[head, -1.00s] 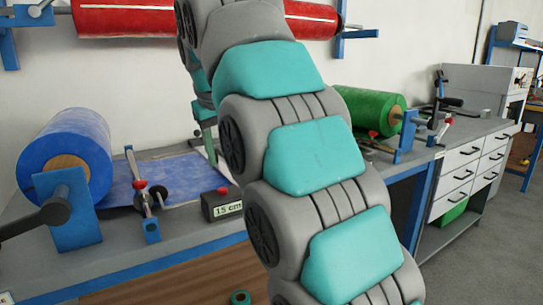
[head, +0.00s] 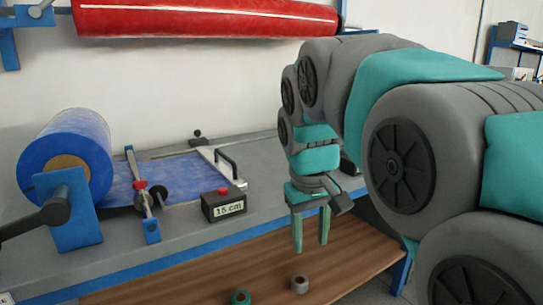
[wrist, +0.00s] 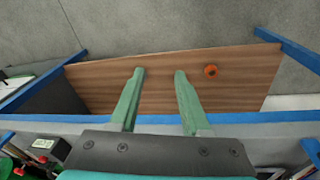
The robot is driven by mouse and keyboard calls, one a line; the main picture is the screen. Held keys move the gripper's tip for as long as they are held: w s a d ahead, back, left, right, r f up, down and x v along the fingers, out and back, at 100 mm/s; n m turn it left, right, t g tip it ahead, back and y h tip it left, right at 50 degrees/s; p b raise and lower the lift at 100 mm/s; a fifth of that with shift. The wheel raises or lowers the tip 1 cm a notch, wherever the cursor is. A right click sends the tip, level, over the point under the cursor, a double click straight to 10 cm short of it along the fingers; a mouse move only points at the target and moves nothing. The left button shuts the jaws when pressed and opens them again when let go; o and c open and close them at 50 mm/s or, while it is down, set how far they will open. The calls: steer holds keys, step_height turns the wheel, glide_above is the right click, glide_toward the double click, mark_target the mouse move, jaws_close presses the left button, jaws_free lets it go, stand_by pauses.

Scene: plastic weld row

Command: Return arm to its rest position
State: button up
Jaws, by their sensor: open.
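My gripper (head: 311,245) hangs pointing down at the front of the workbench, over the wooden lower shelf (head: 345,250). Its two green fingers are apart with nothing between them. In the wrist view my gripper (wrist: 159,74) is also open and empty, with the wooden shelf (wrist: 105,75) beyond the fingertips. My arm bends in from the right of the head view and hides the right part of the bench.
The wrist view shows an orange ring (wrist: 206,70). On the bench are a blue film roll (head: 85,140), a 15 cm box (head: 222,207) and a black-handled bar (head: 222,172).

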steer(key=s+d+f+m+g, duration=0.1)
steer(key=s+d+f, duration=0.3)
steer(key=s+f, duration=0.5)
steer(key=s+d+f+m+g, duration=0.2)
steer(key=s+d+f, duration=0.2)
steer(key=s+f, duration=0.5)
steer(key=s, duration=0.7)
steer(key=shift+f+y, duration=0.4)
steer(key=shift+a, duration=0.2)
